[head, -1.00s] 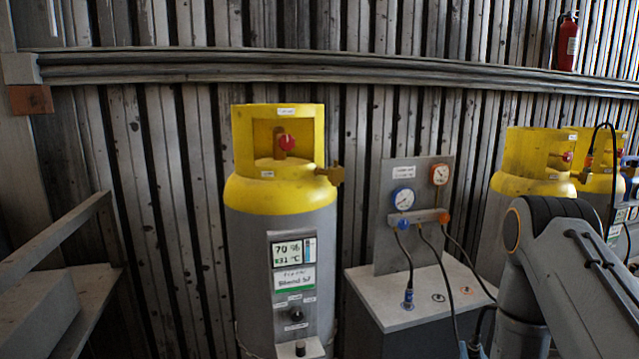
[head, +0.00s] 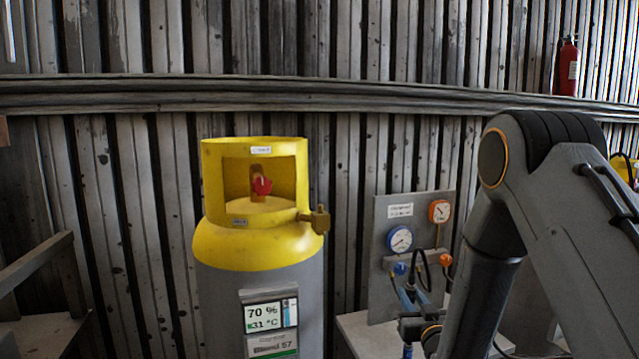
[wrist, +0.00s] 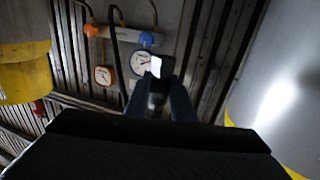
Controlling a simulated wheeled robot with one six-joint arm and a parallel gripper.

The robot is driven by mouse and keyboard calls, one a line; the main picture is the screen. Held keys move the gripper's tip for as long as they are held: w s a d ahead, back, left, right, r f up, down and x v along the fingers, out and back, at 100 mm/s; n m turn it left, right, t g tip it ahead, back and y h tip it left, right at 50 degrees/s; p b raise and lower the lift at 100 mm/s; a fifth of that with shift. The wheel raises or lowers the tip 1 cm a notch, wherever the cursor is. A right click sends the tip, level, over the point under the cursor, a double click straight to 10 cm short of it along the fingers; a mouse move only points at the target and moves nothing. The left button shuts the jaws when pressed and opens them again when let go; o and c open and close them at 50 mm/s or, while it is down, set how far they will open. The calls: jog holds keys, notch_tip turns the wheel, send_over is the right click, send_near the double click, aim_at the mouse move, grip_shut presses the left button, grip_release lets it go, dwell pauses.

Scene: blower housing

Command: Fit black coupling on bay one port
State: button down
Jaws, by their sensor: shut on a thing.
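My gripper (wrist: 158,98) is shut on a small dark piece (wrist: 158,86) with a bright face, which appears to be the black coupling. In the head view my gripper (head: 414,298) is low at the right, in front of the gauge panel; the coupling is too small to make out there. A gas cylinder (head: 258,248) with a yellow top and grey body stands left of my gripper. A brass side port (head: 318,220) sticks out to the right from its shoulder, apart from my gripper. I cannot read which bay it belongs to.
The gauge panel (head: 382,225) carries a blue gauge (head: 399,239), an orange gauge (head: 439,211) and hoses, close behind my gripper. A grey cabinet top (head: 360,326) lies below it. A rail (head: 250,96) crosses the ribbed wall. Space between cylinder and panel is narrow.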

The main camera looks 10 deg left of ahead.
jog(key=s+a+r+n+g+y+p, duration=0.1)
jog(key=s+a+r+y, duration=0.1)
jog(key=a+r, duration=0.5)
jog(key=s+a+r+n+g+y+p, duration=0.1)
jog(key=a+r, duration=0.6)
jog(key=r, duration=0.9)
jog(key=s+a+r+n+g+y+p, duration=0.1)
jog(key=s+a+r+n+y, duration=0.1)
jog(key=a+r, duration=0.6)
jog(key=shift+s+r+y, duration=0.3)
jog(key=shift+s+r, duration=0.35)
jog(key=shift+r, duration=0.25)
jog(key=shift+s+r+y, duration=0.3)
jog(key=shift+s+r, duration=0.3)
jog(key=shift+r, duration=0.3)
jog(key=shift+s+a+r+p, duration=0.2)
jog(key=shift+s+r+p, duration=0.05)
jog(key=shift+r+p, duration=0.05)
jog(key=shift+f+b, duration=0.35)
jog(key=shift+f, duration=1.75)
jog(key=shift+d, duration=0.15)
jog(key=shift+f+b, duration=1.45)
jog(key=shift+b, duration=0.2)
jog(key=c, duration=1.4)
grip_release()
jog(key=shift+c, duration=0.2)
jog(key=shift+s, duration=0.1)
